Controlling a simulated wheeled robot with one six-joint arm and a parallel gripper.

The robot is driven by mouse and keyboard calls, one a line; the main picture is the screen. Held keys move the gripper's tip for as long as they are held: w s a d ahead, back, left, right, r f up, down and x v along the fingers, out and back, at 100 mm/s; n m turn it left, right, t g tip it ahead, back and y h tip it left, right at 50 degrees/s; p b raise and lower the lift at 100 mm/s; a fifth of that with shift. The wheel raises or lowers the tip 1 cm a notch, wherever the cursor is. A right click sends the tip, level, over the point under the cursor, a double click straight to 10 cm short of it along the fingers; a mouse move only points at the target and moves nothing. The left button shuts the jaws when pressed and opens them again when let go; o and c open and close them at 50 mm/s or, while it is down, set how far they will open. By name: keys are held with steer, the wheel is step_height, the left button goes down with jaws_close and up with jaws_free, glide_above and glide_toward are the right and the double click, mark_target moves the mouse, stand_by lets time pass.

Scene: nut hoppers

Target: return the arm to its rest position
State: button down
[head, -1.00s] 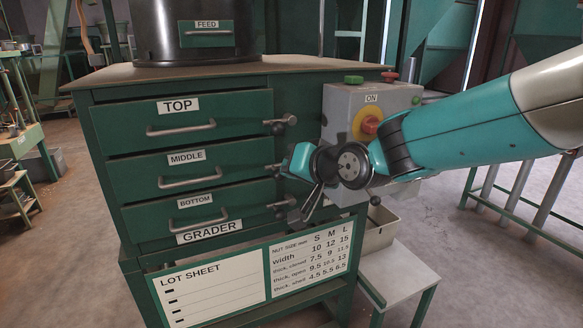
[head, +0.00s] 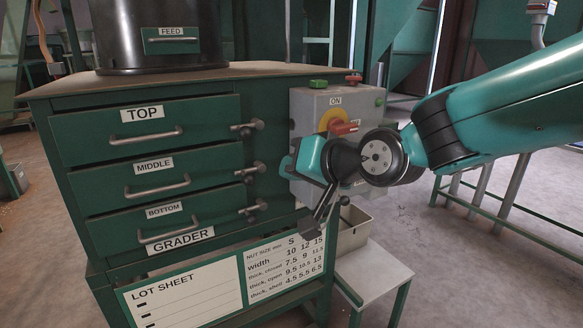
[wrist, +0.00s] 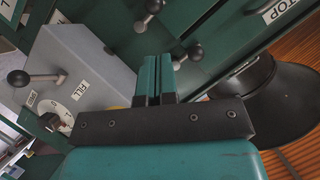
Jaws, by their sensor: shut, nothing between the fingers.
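The fingertips look apart from the box and the levers. The wrist covers part of the control box's lower front.
The drawers marked TOP (head: 80,128), MIDDLE and BOTTOM look shut, with lever knobs (head: 247,128) at their right. A red handle (head: 344,128) on a yellow disc is on the control box. A bin (head: 354,232) stands on a small stand (head: 374,280).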

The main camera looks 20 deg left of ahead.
steer(key=s+d+r+g+h+p, duration=0.1)
steer(key=s+d+r+p, duration=0.15)
steer(key=d, duration=0.25)
steer(key=s+d+r+n+g+h+p, duration=0.1)
steer(key=s+d+h+p, duration=0.1)
steer(key=s+d+p, duration=0.3)
steer(key=s+d+r+g+h, duration=0.1)
steer(key=s+d+r, duration=0.1)
steer(key=d, duration=0.4)
steer(key=s+d+n+g+h+p, duration=0.1)
steer(key=s+d+g+h+p, duration=0.2)
steer(key=s+d, duration=0.9)
steer(key=shift+s+d+r+h+p, duration=0.2)
steer(key=shift+s+r+h+p, duration=0.3)
steer(key=shift+s, duration=0.4)
